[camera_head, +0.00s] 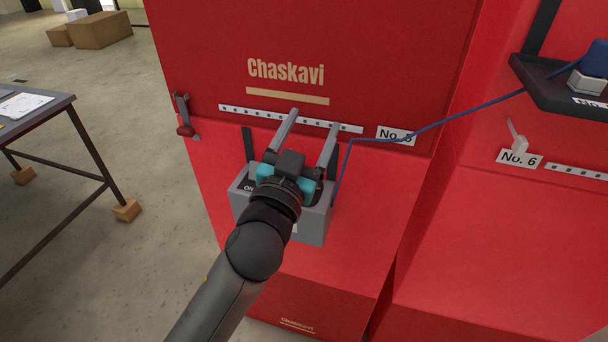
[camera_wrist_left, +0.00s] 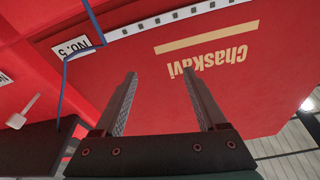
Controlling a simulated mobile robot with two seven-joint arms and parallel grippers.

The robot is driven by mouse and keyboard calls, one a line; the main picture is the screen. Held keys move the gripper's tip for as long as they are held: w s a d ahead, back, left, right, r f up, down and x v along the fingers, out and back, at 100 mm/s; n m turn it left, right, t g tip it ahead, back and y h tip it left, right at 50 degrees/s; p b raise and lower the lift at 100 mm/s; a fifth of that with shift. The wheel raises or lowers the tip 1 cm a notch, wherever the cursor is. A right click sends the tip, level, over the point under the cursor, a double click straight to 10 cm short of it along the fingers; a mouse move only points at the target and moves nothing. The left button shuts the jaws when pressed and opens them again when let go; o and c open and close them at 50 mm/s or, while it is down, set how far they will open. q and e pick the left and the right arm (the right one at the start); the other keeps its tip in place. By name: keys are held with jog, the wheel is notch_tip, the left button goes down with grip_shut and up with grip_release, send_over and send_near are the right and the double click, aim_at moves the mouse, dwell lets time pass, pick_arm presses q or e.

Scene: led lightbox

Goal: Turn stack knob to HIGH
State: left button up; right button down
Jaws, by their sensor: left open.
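My left gripper (camera_head: 315,118) is open, its two fingers apart with nothing visible between them. It is in front of and over a grey box (camera_head: 315,230) on the red cabinet (camera_head: 350,235), and its fingers reach up past the box's top. The gripper body covers most of the box's top. Part of an "ON" marking shows at the box's left. I cannot make out a stack knob or a HIGH mark. In the left wrist view the open fingers (camera_wrist_left: 160,72) point at the red panel, with "Chaskavi" upside down beyond them. My right gripper is out of view.
A blue cable (camera_head: 430,130) runs from the box to a black shelf (camera_head: 560,88) at the right. A small red-and-grey fixture (camera_head: 184,118) sticks out at the cabinet's left edge. A white lever (camera_head: 518,138) stands above "No. 6". A table (camera_head: 45,125) stands at left.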

pick_arm(q)
jog(key=s+d+r+m+g+h, duration=0.5)
jog(key=d+r+m+g+h, duration=0.1)
jog(key=d+m+h, duration=0.25)
jog(key=s+d+r+m+g+h, duration=0.45)
jog(key=d+r+m+h, duration=0.25)
jog(key=m, duration=0.2)
jog(key=s+d+f+m+g+y, duration=0.65)
jog(key=s+m+g, duration=0.25)
jog(key=m+g, duration=0.3)
jog(key=w+a+f+t+y, duration=0.3)
jog(key=w+a+f+y, duration=0.45)
jog(key=f+y, duration=0.3)
jog(key=w+a+r+n+t+y+p, duration=0.1)
jog(key=w+a+n+t+y, duration=0.1)
jog(key=w+a+y, duration=0.4)
jog(key=w+a+r+n+t+y, duration=0.1)
jog(key=w+a+r+n+t, duration=0.2)
jog(key=a, duration=0.5)
jog(key=shift+m+g, duration=0.25)
jog(key=shift+m, duration=0.3)
jog(key=x, duration=0.5)
jog(key=p+x, duration=0.1)
jog(key=x, duration=0.5)
jog(key=p+x, duration=0.1)
jog(key=x, duration=0.4)
jog(key=shift+w+d+f, duration=0.1)
jog(key=shift+w, duration=0.25)
